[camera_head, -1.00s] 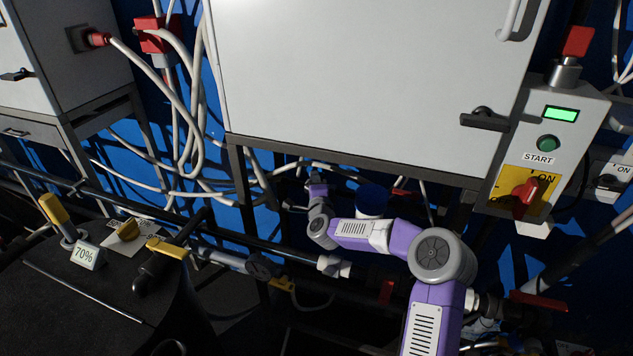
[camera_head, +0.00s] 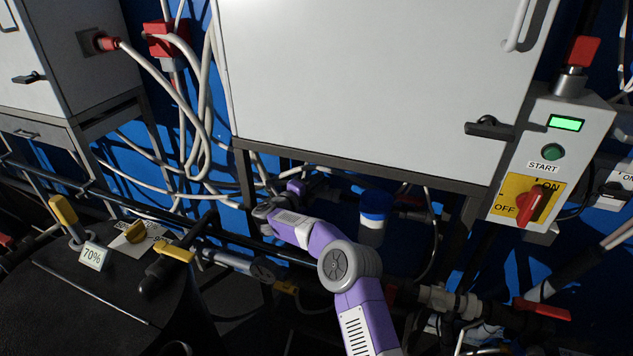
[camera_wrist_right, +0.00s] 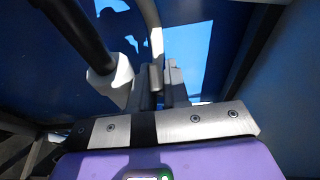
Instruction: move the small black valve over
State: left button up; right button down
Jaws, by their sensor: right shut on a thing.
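My right arm comes in from the bottom of the head view. Its gripper (camera_head: 318,186) is at the pipework under the white cabinet, small and in shadow there. In the right wrist view my right gripper (camera_wrist_right: 163,78) is shut on a small dark piece, seen edge-on between the fingers. It appears to be the small black valve (camera_wrist_right: 155,77), whose body is mostly hidden by the fingers. In the head view I cannot make the valve out clearly in the shadow. My left gripper is not in view.
A white cylinder with a blue cap (camera_head: 375,216) stands right of the gripper. The white cabinet (camera_head: 370,80) hangs above. A black pipe (camera_wrist_right: 73,32) with a white fitting (camera_wrist_right: 112,82) is close left of the fingers. Red-handled valves (camera_head: 541,309) sit at lower right.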

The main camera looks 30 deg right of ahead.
jog(key=shift+w+d+m+g+h, duration=0.15)
jog(key=shift+m+g+h, duration=0.15)
jog(key=shift+m+g, duration=0.45)
jog(key=c, duration=1.5)
grip_release()
